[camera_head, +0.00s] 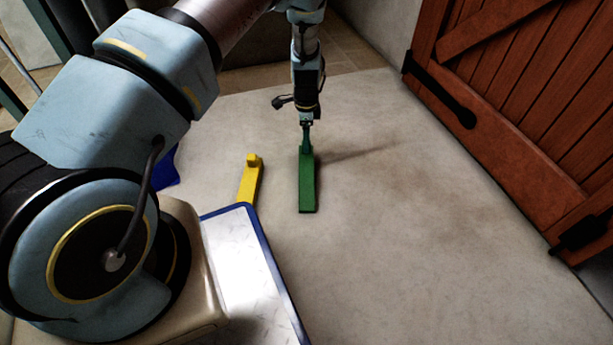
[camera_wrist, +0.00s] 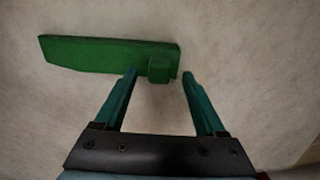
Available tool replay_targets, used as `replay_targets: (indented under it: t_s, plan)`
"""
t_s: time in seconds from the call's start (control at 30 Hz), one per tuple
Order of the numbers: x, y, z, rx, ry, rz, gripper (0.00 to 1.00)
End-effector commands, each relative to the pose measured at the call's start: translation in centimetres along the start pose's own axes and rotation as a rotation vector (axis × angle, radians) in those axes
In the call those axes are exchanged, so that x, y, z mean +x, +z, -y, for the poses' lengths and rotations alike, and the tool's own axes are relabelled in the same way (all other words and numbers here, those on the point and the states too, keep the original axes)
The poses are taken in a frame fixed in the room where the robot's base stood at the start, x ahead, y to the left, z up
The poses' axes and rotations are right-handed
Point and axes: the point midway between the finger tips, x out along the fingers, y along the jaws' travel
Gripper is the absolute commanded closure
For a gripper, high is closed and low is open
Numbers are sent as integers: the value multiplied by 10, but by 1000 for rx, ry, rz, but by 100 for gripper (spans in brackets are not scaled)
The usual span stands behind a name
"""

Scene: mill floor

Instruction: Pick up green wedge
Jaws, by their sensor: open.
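The green wedge (camera_head: 307,185) lies on the pale floor in the head view, long side running toward the camera. My gripper (camera_head: 306,145) points down at its far end. In the wrist view the wedge (camera_wrist: 105,53) lies across the upper left, with a small raised block (camera_wrist: 159,68) near its right end. My gripper's fingers (camera_wrist: 159,74) are apart, with their tips on either side of that block in the picture. The gap between them holds nothing gripped. Whether a fingertip touches the wedge, I cannot tell.
A yellow wedge (camera_head: 249,180) lies on the floor just left of the green one. A blue-edged pale panel (camera_head: 245,255) is at the lower left, and a blue item (camera_head: 166,170) lies behind it. A wooden door (camera_head: 530,90) stands at the right. Floor between is clear.

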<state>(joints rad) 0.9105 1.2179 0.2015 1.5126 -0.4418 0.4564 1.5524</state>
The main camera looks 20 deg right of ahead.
Motion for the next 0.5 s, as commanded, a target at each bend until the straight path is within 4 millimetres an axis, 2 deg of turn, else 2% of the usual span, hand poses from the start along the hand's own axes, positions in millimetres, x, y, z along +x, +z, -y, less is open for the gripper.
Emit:
replay_targets:
  t_s: [0.03, 0.17, 0.47, 0.5]
  plan:
    - [14, 0, -2, 1, 1, 2, 28]
    - [27, 0, -1, 0, 0, 2, 28]
    - [29, 0, -1, -1, 0, 0, 28]
    - [29, 0, -1, -1, 0, 0, 30]
